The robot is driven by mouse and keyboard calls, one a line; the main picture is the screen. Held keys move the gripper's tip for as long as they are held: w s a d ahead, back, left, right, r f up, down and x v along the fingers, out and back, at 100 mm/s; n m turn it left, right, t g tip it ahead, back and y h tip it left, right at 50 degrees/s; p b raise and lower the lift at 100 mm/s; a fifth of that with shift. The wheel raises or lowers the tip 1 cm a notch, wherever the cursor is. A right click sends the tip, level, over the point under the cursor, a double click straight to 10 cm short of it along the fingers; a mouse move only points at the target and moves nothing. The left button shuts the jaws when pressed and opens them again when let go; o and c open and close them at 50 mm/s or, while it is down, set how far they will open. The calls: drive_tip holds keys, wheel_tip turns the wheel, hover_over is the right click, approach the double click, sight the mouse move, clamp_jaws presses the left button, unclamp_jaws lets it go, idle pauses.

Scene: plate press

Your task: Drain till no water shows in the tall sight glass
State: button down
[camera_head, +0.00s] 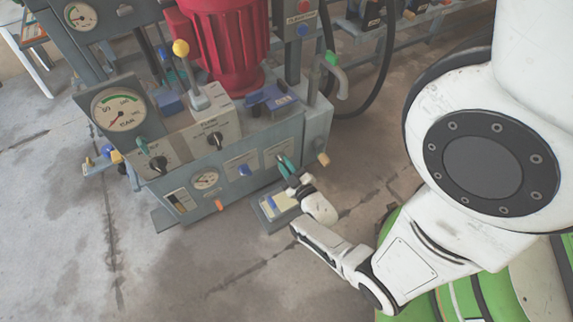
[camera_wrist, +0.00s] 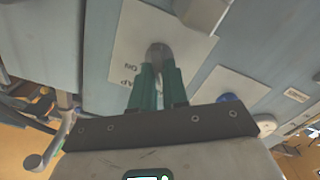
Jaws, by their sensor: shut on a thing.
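My gripper (camera_head: 287,166) is at the right end of the machine's front panel, its teal fingers pointing into the panel. In the wrist view the gripper (camera_wrist: 158,75) is shut on a grey knob (camera_wrist: 158,52), which stands out from a pale plate (camera_wrist: 135,45) with lettering ending in "AP". The fingers hide the knob in the head view.
The machine (camera_head: 245,140) carries a large dial gauge (camera_head: 120,108), a smaller front gauge (camera_head: 205,180), black switches, a yellow-topped lever (camera_head: 181,48) and a red motor (camera_head: 224,45). A blue knob (camera_wrist: 229,98) is near my fingers. Open floor (camera_head: 60,230) lies in front.

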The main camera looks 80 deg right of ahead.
drive_tip(key=shift+s+a+n, duration=0.1)
drive_tip(key=shift+n, duration=1.1)
drive_tip(key=shift+f, duration=0.1)
drive_tip(key=c, duration=1.1)
unclamp_jaws()
drive_tip(key=shift+c, duration=0.2)
drive_tip(key=p+v, duration=0.2)
drive_tip(key=v, duration=0.8)
drive_tip(key=shift+s+a, duration=0.25)
drive_tip(key=shift+a, duration=0.05)
